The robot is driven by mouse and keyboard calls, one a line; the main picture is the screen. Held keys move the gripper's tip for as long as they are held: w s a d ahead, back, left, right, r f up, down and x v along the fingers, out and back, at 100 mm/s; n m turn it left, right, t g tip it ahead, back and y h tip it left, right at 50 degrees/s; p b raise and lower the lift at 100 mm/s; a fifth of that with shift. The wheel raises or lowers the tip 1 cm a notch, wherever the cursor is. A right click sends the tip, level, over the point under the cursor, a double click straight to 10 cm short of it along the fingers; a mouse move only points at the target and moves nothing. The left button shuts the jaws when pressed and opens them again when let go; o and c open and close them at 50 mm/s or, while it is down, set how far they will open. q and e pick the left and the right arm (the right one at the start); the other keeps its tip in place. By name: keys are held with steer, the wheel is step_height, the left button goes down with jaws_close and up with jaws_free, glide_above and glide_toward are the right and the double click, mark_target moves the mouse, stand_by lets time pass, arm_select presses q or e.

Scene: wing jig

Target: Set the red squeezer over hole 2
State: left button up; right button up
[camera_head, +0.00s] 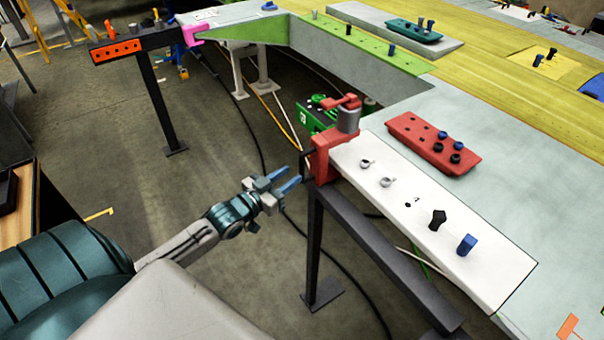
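The red squeezer (323,160) is a C-shaped red tool with a grey cylinder on top. It sits upright at the far left end of the white panel (480,270), around its edge. The panel bears two small grey ring-shaped fittings (387,181), small dark marks (408,204), a black fastener (437,219) and a blue one (466,244). I cannot tell which spot is hole 2. My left gripper (283,181), with blue fingertips, is open and empty, just left of the squeezer and apart from it. My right gripper is out of view.
A dark beam on a post (314,245) runs along the panel's near side. A red tray (410,133) with dark and blue pieces lies beyond the panel. A green device (316,116) stands behind the squeezer. Open floor lies left of my gripper.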

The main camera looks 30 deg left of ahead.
mark_target(300, 169)
arm_select(q)
steer(key=w+b, duration=0.1)
steer(key=w, duration=0.1)
steer(key=w+b, duration=0.2)
steer(key=shift+d+f, duration=0.1)
steer(key=shift+d, duration=0.3)
steer(key=shift+w+d+b, duration=0.15)
steer(key=shift+w+b, duration=0.25)
steer(key=shift+w, duration=0.35)
jaws_close()
